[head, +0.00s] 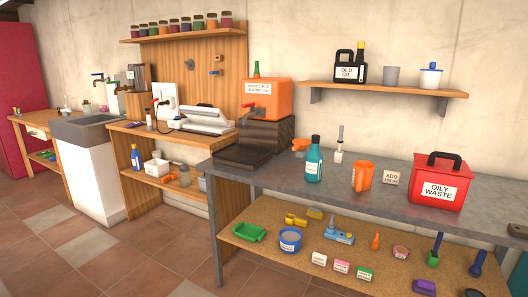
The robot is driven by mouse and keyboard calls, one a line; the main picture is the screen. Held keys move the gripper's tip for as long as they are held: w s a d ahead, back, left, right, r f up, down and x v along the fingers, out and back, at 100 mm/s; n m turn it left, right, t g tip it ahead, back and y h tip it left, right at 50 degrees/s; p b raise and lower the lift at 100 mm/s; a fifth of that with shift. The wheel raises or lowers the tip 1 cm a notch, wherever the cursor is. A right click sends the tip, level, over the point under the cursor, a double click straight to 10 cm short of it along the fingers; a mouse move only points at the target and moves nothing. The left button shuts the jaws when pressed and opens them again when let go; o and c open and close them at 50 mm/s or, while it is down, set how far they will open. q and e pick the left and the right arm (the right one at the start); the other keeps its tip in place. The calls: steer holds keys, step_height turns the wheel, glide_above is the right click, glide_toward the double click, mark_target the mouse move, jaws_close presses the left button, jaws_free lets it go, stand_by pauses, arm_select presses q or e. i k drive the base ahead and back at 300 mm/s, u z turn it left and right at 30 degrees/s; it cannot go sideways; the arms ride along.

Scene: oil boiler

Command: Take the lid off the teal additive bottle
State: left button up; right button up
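The teal additive bottle (314,163) stands upright on the grey workbench (270,181), left of the orange jug. It has a white label and a dark lid (315,139) on its top. Neither of my grippers shows in the head view.
Near the bottle are an orange jug (362,176), an "ADD" card (391,177), a red oily waste bin (439,182) and a small white pot (339,156). An orange heating oil tank (266,98) stands behind left. Several small items lie on the lower shelf (300,222).

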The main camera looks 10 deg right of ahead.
mark_target(315, 138)
steer(key=z, duration=1)
steer(key=i, duration=1.15)
steer(key=u, duration=0.25)
